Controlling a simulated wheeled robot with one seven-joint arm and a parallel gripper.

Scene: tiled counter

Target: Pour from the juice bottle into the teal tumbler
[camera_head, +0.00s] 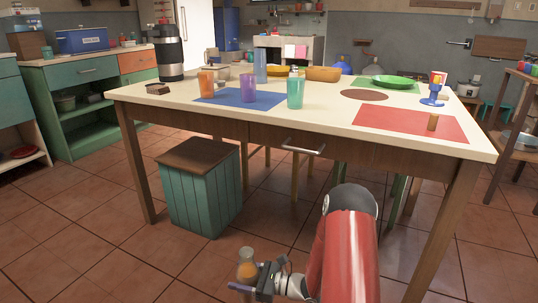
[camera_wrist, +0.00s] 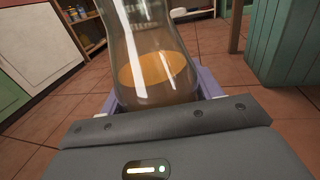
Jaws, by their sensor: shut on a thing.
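The juice bottle (camera_head: 247,266) is clear glass with orange juice low inside. It is held near floor height in front of the table, roughly upright. In the wrist view the bottle (camera_wrist: 150,75) stands between the purple fingers of my gripper (camera_wrist: 160,98), and its top is cut off by the frame. In the head view my gripper (camera_head: 253,284) is shut on the bottle. The teal tumbler (camera_head: 295,93) stands upright on the tabletop by the right edge of the blue mat, far above and beyond my gripper. Its contents cannot be told.
A tall blue glass (camera_head: 260,67) is behind. The table's front edge (camera_head: 270,124) lies between bottle and tumbler. A teal bin (camera_head: 198,190) stands below.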

